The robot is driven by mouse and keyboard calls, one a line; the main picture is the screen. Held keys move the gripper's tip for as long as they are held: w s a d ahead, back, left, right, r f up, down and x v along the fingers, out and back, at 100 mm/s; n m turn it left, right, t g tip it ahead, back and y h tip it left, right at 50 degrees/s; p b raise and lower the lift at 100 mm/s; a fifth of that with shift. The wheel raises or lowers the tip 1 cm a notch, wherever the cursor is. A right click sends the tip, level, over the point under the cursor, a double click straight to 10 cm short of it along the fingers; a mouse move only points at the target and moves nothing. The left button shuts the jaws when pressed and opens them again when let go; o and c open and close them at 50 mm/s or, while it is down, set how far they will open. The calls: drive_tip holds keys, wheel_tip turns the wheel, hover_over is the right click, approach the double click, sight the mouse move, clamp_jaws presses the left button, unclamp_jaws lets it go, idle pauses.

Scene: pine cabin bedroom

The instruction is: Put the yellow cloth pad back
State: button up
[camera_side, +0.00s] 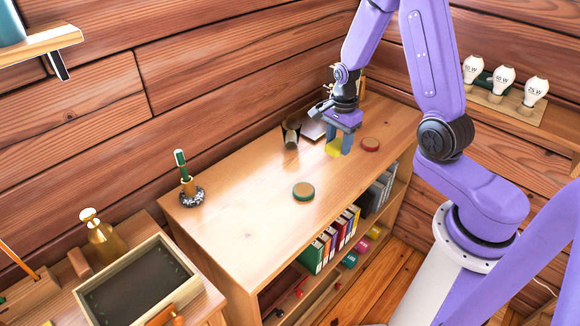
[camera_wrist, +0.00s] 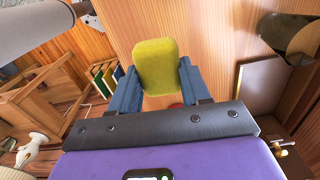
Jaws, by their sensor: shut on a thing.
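The yellow cloth pad (camera_wrist: 156,67) is held between the two blue-grey fingers of my gripper (camera_wrist: 157,84) in the wrist view. In the side view the pad (camera_side: 333,148) shows as a small yellow patch at the fingertips of my gripper (camera_side: 341,147), over the far part of the wooden cabinet top (camera_side: 240,215). I cannot tell whether the pad touches the wood. My fingers hide part of it in the side view.
A red-topped round pad (camera_side: 370,144) lies just right of my gripper. A dark cup-like object (camera_side: 291,133) stands left of my gripper. A pen holder (camera_side: 191,196) stands at the left end.

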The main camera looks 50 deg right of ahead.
drive_tip(key=w+a+r, duration=0.2)
drive_tip(key=a+r, duration=0.1)
drive_tip(key=a, duration=0.7)
hover_over(273, 170)
drive_tip(key=shift+n, duration=0.4)
drive_tip(key=f, duration=0.9)
drive_tip(key=shift+s, duration=0.2)
drive_tip(key=shift+w+f, duration=0.15)
drive_tip(key=shift+f, duration=0.05)
drive_tip(key=shift+w+f, duration=0.1)
drive_tip(key=shift+f, duration=1.45)
drive_tip(key=shift+f, duration=0.15)
drive_tip(key=o, duration=1)
